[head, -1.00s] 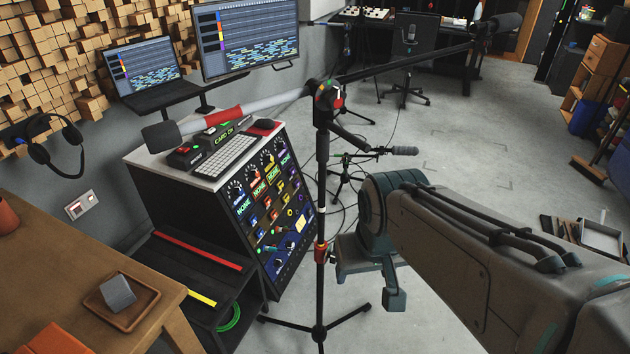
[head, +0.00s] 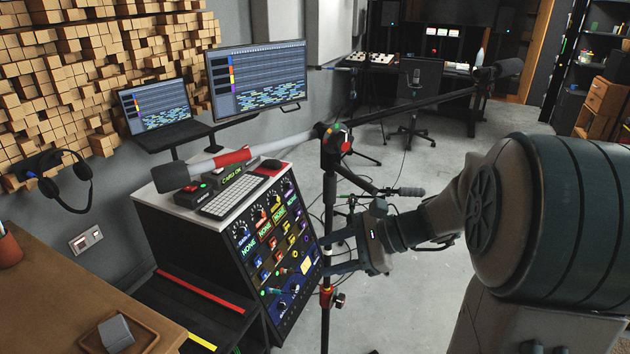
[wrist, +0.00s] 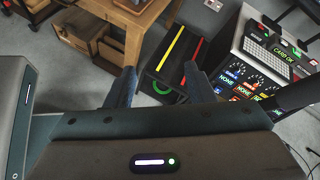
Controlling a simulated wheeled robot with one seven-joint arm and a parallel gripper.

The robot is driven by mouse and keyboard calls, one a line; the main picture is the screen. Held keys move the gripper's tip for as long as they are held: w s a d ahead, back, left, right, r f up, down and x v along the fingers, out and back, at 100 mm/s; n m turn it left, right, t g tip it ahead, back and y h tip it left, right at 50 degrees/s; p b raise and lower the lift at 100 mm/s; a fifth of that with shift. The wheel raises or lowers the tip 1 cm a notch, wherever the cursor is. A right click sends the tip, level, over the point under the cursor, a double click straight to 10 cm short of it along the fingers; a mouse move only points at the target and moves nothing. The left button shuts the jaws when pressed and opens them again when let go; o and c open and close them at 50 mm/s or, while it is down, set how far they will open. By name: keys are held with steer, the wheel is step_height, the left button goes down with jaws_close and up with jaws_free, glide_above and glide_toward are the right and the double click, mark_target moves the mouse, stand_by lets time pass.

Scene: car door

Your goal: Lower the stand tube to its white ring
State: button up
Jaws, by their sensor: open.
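I cannot make out the white ring. My gripper (head: 325,256) is open, its fingers pointing left at the tube's height, above the collar. The fingertips overlap the tube in the picture; I cannot tell whether they touch it. In the wrist view nothing is between the fingers (wrist: 160,66), and a dark bar (wrist: 288,98) crosses the right side.
A boom arm (head: 420,104) runs from the clamp to the upper right, with a red-banded end at left. A wooden desk (head: 60,270) is at lower left.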

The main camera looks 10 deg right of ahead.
steer(key=w+d+r+m+t+y, duration=0.2)
steer(key=w+d+r+m+t, duration=0.2)
steer(key=w+d+m+t, duration=0.55)
steer(key=w+a+g+p, duration=0.1)
steer(key=w+a, duration=0.7)
steer(key=w, duration=0.1)
steer(key=shift+w+a+f+p, duration=0.15)
steer(key=shift+a+p, duration=0.15)
steer(key=shift+a, duration=0.1)
